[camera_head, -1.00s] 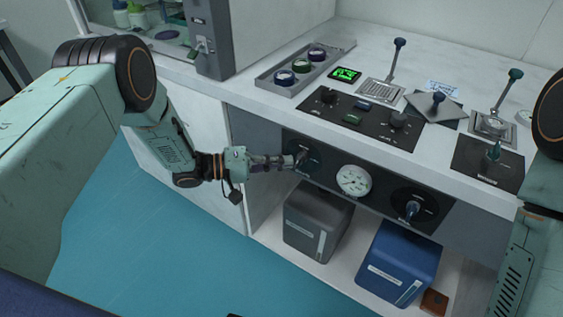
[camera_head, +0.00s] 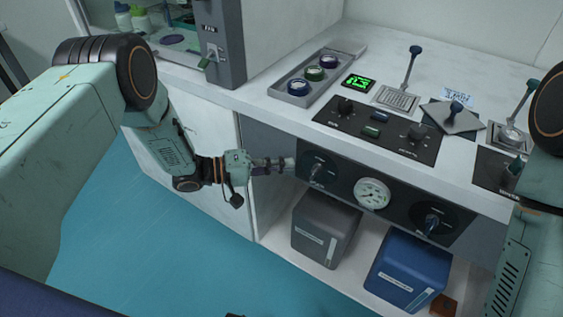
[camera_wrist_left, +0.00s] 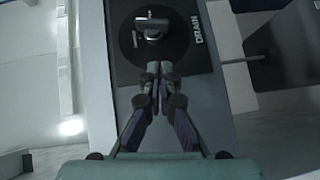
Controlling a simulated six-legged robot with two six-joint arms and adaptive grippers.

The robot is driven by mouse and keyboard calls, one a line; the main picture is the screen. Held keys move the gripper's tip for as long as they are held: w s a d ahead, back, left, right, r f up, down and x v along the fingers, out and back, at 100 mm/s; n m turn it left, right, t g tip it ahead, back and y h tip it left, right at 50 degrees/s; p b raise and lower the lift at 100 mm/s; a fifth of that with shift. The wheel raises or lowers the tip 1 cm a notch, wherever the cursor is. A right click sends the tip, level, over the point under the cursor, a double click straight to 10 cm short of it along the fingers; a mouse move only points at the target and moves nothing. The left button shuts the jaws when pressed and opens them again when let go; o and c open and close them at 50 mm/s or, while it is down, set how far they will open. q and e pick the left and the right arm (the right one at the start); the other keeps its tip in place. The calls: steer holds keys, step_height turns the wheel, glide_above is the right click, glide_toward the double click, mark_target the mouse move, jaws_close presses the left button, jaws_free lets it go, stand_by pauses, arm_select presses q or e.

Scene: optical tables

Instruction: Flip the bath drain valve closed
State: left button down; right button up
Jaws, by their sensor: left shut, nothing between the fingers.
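The drain valve (camera_head: 317,172) is a metal lever on a round black plate, at the left of the front panel under the counter. In the left wrist view the drain valve (camera_wrist_left: 152,27) lies beside the printed word DRAIN, its bar crosswise to my fingers. My left gripper (camera_head: 291,164) is shut and empty, just left of the valve, with a small gap between. Its fingertips (camera_wrist_left: 160,68) point at the valve in the wrist view. My right arm shows at the right edge; its gripper is out of view.
A round gauge (camera_head: 373,193) and a second lever valve (camera_head: 431,224) sit further right on the panel. A grey bin (camera_head: 325,228) and a blue bin (camera_head: 409,272) stand on the shelf below. The counter above carries a black control panel (camera_head: 375,131) and several levers.

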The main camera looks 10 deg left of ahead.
arm_select(q)
steer(key=p+v, duration=0.1)
steer(key=v, duration=0.8)
steer(key=shift+s+a+r+p, duration=0.25)
steer(key=shift+s+r+p, duration=0.1)
steer(key=shift+s+r, duration=0.1)
steer(key=shift+w+f, duration=0.1)
